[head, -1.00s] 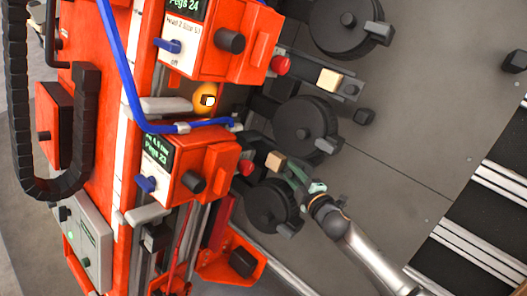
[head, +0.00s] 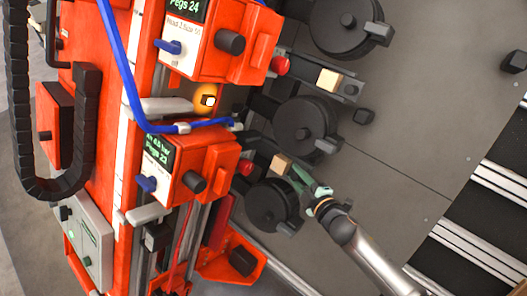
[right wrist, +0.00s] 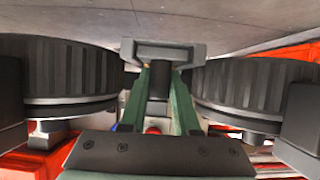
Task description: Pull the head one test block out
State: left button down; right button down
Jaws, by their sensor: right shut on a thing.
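The test block (head: 281,165) at the lower head is a tan piece beside a red button, with a dark arm behind it. My right gripper (head: 298,178) reaches it from the lower right with green fingers. It is shut on the block, though the fingers hide part of the contact. In the right wrist view the two green fingers (right wrist: 163,100) close around a dark grey part with a wider dark end above. The lower red head (head: 195,165) stands to the left of the block. My left gripper does not show.
The upper head (head: 215,40), labelled Head 2, has a similar tan block (head: 330,79). Black round wheels (head: 304,125) stand close on both sides of my right gripper. A blue hose (head: 140,100) runs along the red frame. Grey floor (head: 420,130) lies open to the right.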

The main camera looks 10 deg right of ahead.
jog(key=shift+s+d+f+p, duration=0.1)
jog(key=shift+s+d+p, duration=0.1)
jog(key=shift+s+d, duration=0.6)
jog(key=shift+s+d+p, duration=0.2)
jog(key=shift+s+d, duration=0.4)
jog(key=shift+s, duration=0.3)
jog(key=shift+s+d, duration=0.1)
jog(key=c, duration=0.7)
grip_release()
jog(key=shift+p+v, duration=1.4)
jog(key=shift+v, duration=3.1)
